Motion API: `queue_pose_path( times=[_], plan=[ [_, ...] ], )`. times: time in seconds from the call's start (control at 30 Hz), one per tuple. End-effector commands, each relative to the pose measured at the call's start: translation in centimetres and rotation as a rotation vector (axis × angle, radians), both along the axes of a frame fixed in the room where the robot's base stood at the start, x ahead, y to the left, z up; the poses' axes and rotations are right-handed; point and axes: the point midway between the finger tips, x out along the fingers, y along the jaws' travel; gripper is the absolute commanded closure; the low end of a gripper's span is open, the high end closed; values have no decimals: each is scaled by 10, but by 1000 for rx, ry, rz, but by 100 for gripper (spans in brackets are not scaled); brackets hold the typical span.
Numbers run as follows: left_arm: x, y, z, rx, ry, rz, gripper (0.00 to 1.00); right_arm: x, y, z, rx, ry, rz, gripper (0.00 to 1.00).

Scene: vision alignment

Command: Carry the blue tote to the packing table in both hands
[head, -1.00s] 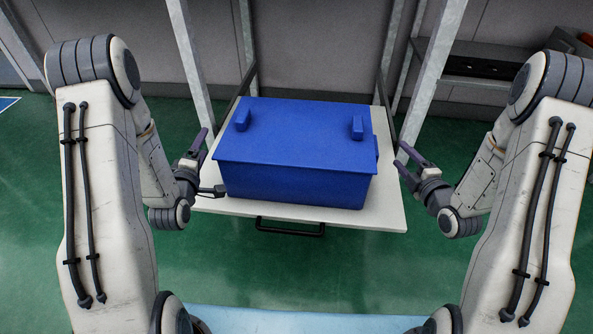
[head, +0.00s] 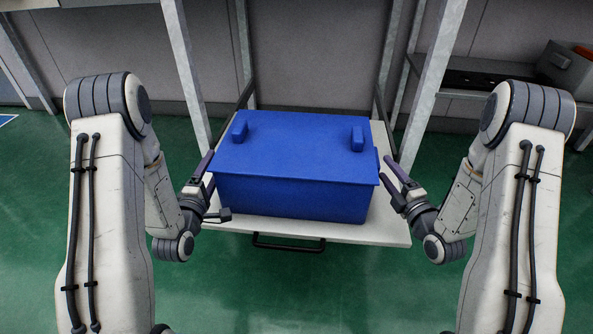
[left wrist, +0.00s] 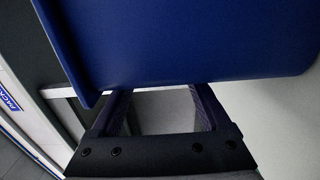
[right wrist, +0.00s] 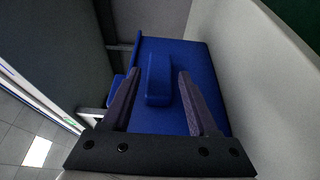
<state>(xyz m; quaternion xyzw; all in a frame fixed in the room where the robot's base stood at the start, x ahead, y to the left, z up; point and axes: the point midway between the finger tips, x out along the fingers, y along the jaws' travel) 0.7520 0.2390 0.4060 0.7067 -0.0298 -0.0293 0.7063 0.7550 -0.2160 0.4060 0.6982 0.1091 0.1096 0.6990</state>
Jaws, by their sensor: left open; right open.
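The blue tote (head: 300,190) has a lid with two raised blocks and sits upright on a white board (head: 385,232) between metal posts. My left gripper (head: 213,187) is open at the tote's left side. In the left wrist view the tote (left wrist: 180,40) fills the top, beyond the open fingers. My right gripper (head: 385,168) is open at the tote's right side. In the right wrist view a blue raised part of the tote (right wrist: 158,80) shows between the spread fingers. I cannot tell whether either gripper touches the tote. The packing table is not identifiable.
A grey metal post (head: 432,85) stands at the right and another (head: 187,75) at the left, behind the board. A black handle (head: 288,243) is on the board's front edge. A dark shelf with a grey box (head: 568,70) is at the right. Green floor is clear in front.

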Motion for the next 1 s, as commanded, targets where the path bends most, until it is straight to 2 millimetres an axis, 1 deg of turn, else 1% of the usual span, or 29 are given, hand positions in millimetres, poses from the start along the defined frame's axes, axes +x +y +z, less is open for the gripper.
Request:
queue_pose_path(
  times=[0.03,0.1,0.2,0.33,0.5,0.77,0.8,0.87,0.9,0.93,0.97,1.0],
  plan=[
    [11,-2,1,1,-5,-3,20,10,5,1,-1,-3,4,40],
    [23,-3,1,1,-4,-2,20,22,8,0,-1,-3,3,40],
    [39,-4,1,0,-3,-1,20,37,13,0,0,-2,3,40],
    [53,-5,0,1,-2,-1,20,51,17,0,1,0,1,40],
    [62,-5,0,-1,0,0,20,59,19,0,1,1,0,40],
    [63,-5,0,-1,1,1,20,60,19,0,2,2,-1,40],
    [63,-5,0,-1,1,1,28,60,19,0,2,2,-1,48],
    [63,-5,0,-1,1,1,51,60,20,0,2,2,-1,71],
    [63,-5,0,-1,1,1,66,60,20,0,2,2,-1,86],
    [62,-5,0,-1,1,1,77,60,20,0,2,2,-1,97],
    [62,-5,0,-1,1,1,89,60,20,0,2,2,-1,100],
    [62,-5,0,-1,1,1,100,60,19,0,2,2,-1,100]
  ],
)
